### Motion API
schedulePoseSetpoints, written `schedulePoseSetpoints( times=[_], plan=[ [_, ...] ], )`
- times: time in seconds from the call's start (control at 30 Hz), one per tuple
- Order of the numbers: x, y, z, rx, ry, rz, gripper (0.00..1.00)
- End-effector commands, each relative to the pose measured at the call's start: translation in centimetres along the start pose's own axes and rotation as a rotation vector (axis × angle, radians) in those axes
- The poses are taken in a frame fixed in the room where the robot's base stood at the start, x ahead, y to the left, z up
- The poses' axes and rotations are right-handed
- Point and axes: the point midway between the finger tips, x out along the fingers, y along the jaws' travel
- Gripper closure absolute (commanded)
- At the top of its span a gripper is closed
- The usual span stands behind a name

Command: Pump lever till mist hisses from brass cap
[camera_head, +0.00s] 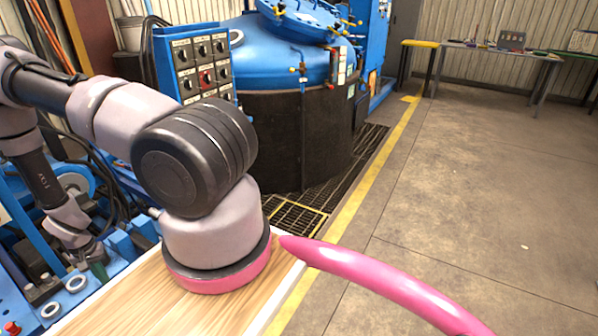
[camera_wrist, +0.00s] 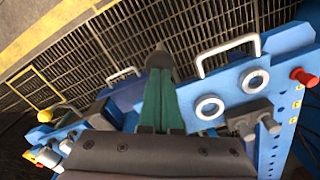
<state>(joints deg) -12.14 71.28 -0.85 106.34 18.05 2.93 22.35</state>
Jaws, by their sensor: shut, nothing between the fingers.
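My gripper (camera_head: 99,268) hangs low at the left of the head view, over a blue machine (camera_head: 120,243). In the wrist view its green fingers (camera_wrist: 160,98) are together and empty. A dark rounded tip (camera_wrist: 160,60) shows just beyond them; I cannot tell what it belongs to. The blue machine also shows in the wrist view (camera_wrist: 275,95), with two white rings, white bar handles and a grey fitting (camera_wrist: 248,118). A small yellowish fitting (camera_wrist: 45,115) is at its left. I cannot surely pick out the lever or the brass cap, and no mist is visible.
A wooden board (camera_head: 140,300) lies under my arm. A blue-lidded furnace (camera_head: 290,110) stands behind, with a button panel (camera_head: 203,65) beside it. Floor grating (camera_head: 350,160) surrounds the furnace. The concrete floor at right is clear up to a far table (camera_head: 500,48).

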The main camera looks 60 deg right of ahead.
Motion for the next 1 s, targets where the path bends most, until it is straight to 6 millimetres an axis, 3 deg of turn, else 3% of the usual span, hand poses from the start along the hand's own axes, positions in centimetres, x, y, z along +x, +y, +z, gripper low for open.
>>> schedulePoseSetpoints(
  times=[0.57,0.73,1.0],
  plan=[
    [10.2,1.3,2.2,0.000,0.000,0.000,1.00],
    [8.9,1.0,1.8,0.000,0.003,-0.002,1.00],
    [2.4,0.2,0.5,0.000,0.003,-0.003,1.00]
  ],
)
